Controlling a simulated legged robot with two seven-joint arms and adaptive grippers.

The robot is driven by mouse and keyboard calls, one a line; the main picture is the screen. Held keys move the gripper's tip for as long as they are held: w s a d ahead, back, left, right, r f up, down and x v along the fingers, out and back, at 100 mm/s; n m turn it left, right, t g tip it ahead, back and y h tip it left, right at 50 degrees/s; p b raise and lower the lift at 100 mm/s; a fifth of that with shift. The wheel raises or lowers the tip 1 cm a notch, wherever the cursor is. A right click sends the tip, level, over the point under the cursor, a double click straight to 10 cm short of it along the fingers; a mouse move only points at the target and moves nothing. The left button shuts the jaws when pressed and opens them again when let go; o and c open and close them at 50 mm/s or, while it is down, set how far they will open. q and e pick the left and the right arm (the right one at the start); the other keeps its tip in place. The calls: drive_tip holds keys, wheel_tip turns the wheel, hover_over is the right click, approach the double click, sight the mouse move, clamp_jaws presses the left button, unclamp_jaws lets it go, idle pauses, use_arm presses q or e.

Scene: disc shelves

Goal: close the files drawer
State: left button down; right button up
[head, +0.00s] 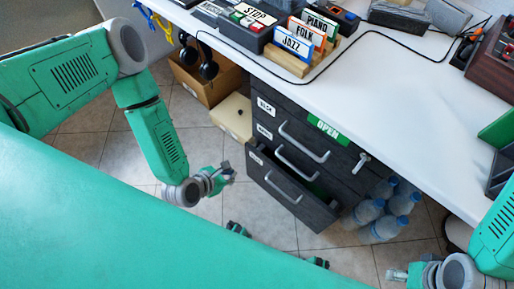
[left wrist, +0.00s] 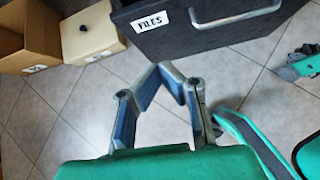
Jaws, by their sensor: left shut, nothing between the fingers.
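The files drawer (head: 287,190) is the bottom drawer of the dark cabinet under the white counter. It stands pulled out, with a dark gap showing behind its front. Its front, white FILES label and metal handle show in the left wrist view (left wrist: 215,38). My left gripper (head: 230,172) is left of the drawer front and apart from it. In the left wrist view its fingertips (left wrist: 168,68) meet, with nothing held, below the label. My right gripper (head: 397,274) is low at the right, far from the drawer; its finger state is unclear.
Two upper drawers (head: 300,140) with handles look shut. Water bottles (head: 385,215) stand on the floor right of the cabinet. A cream box (head: 232,117) and an open cardboard box (head: 203,86) stand to its left.

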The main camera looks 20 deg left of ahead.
use_arm(q)
drive_tip(key=n+b, duration=0.1)
drive_tip(key=b, duration=0.3)
approach(259, 158)
drive_tip(key=x, duration=0.4)
drive_tip(key=f+x, duration=0.1)
drive_tip(key=x, duration=0.1)
drive_tip(key=shift+s+a, duration=0.2)
drive_tip(key=shift+s, duration=0.15)
drive_tip(key=shift+w+d+r+b, duration=0.1)
drive_tip(key=shift+w+d+b, duration=0.2)
drive_tip(key=shift+w+d, duration=0.25)
drive_tip(key=shift+a, duration=0.15)
drive_tip(key=shift+w, duration=0.1)
